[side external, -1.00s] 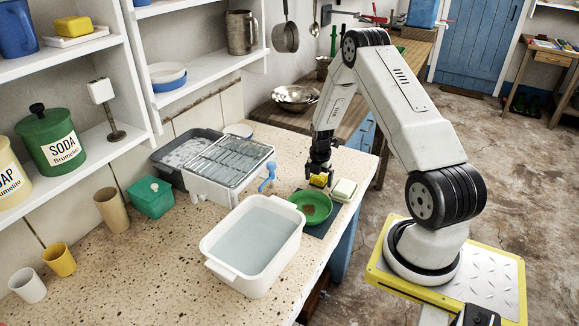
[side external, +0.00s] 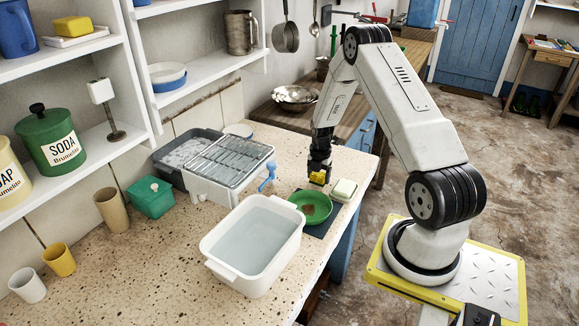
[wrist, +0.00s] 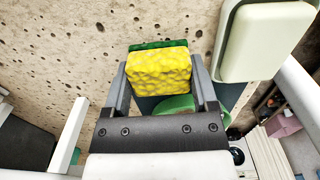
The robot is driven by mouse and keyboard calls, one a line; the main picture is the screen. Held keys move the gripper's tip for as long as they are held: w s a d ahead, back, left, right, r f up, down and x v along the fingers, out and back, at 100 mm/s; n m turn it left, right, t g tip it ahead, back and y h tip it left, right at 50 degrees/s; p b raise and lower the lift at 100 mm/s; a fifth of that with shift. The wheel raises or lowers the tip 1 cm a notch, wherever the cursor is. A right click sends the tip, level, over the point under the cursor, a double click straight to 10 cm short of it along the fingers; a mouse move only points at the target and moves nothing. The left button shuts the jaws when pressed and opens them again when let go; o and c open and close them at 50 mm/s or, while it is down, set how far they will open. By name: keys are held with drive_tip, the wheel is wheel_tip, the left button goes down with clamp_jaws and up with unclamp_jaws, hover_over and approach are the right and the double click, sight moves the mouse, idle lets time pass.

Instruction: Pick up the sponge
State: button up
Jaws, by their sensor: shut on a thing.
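The yellow sponge with a green layer (wrist: 158,72) is between the two fingers of my gripper (wrist: 160,85) in the wrist view. In the side view the sponge (side external: 318,178) shows small at the tips of my gripper (side external: 319,175). My gripper is shut on it, above the counter just behind the green plate (side external: 316,208). From the side view I cannot tell how high the sponge is.
A cream soap dish (side external: 345,190) stands close on the right. A white basin of water (side external: 252,245) is at the front left. The counter's edge is near on the right.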

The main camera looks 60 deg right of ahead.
drive_tip(key=shift+r, duration=0.45)
drive_tip(key=s+a+r, duration=0.8)
drive_tip(key=s+r, duration=0.3)
drive_tip(key=shift+s+a, duration=0.15)
idle(0.4)
drive_tip(key=o, duration=0.4)
drive_tip(key=c, duration=0.3)
drive_tip(key=shift+w+d+f, duration=0.4)
drive_tip(key=shift+d+f, duration=0.15)
drive_tip(key=shift+d, duration=0.9)
drive_tip(key=shift+w+d+f, duration=0.35)
drive_tip(key=shift+d+f, duration=0.25)
drive_tip(key=shift+d, duration=0.9)
drive_tip(key=shift+w+d+f, duration=0.4)
drive_tip(key=shift+d+f, duration=0.15)
drive_tip(key=shift+d, duration=0.9)
